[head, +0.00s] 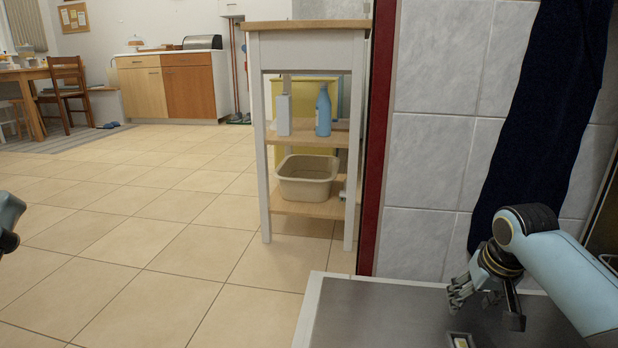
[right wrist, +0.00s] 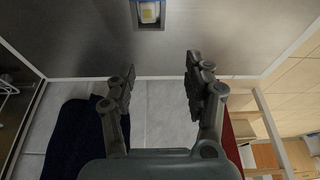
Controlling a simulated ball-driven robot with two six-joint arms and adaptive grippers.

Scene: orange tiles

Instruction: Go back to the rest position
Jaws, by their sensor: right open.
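My right gripper (head: 487,300) is over the grey metal counter (head: 400,318) at the lower right of the head view. In the right wrist view its two fingers (right wrist: 160,78) stand apart with nothing between them. A small box-like item (head: 461,341) with a pale and yellow top lies at the lower edge of the head view, partly cut off. It also shows in the right wrist view (right wrist: 149,12), set in a dark frame beyond the fingertips. At the left edge of the head view only a bit of my left arm shows; its fingers are not visible.
A white trolley (head: 307,26) stands behind the counter, with a blue bottle (head: 323,112) and a beige basin (head: 306,178) on its shelves. A dark blue cloth (head: 545,110) hangs on the grey tiled wall (head: 432,160). The tiled floor (head: 130,255) at left is clear.

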